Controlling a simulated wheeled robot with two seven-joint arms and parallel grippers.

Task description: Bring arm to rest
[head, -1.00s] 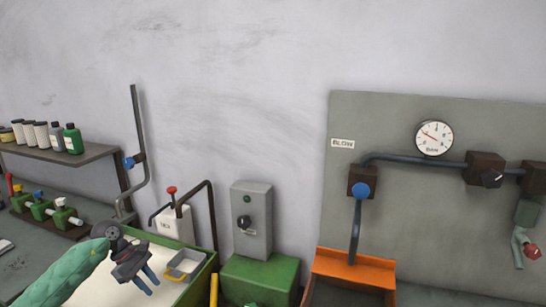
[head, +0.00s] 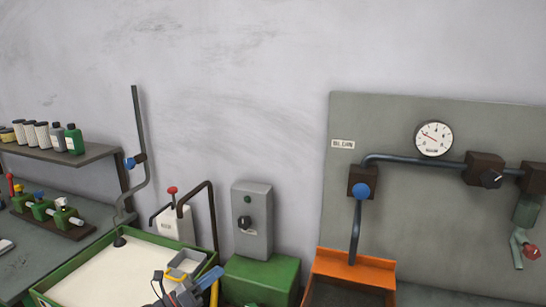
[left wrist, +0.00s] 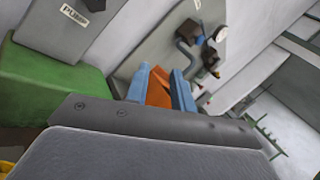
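My left gripper (head: 188,291) is at the bottom edge of the head view, in front of the right end of a green-rimmed tray (head: 75,270). Only part of it shows there. In the left wrist view its two blue fingers (left wrist: 161,72) stand apart, with an orange bin (left wrist: 158,92) visible beyond the gap. Nothing is held between them. My right arm and gripper are not in view.
A grey control box (head: 252,222) stands on a green block (head: 262,280). The orange bin also shows in the head view (head: 355,268), below a pipe panel with a gauge (head: 433,138). A shelf (head: 60,155) with bottles is at left.

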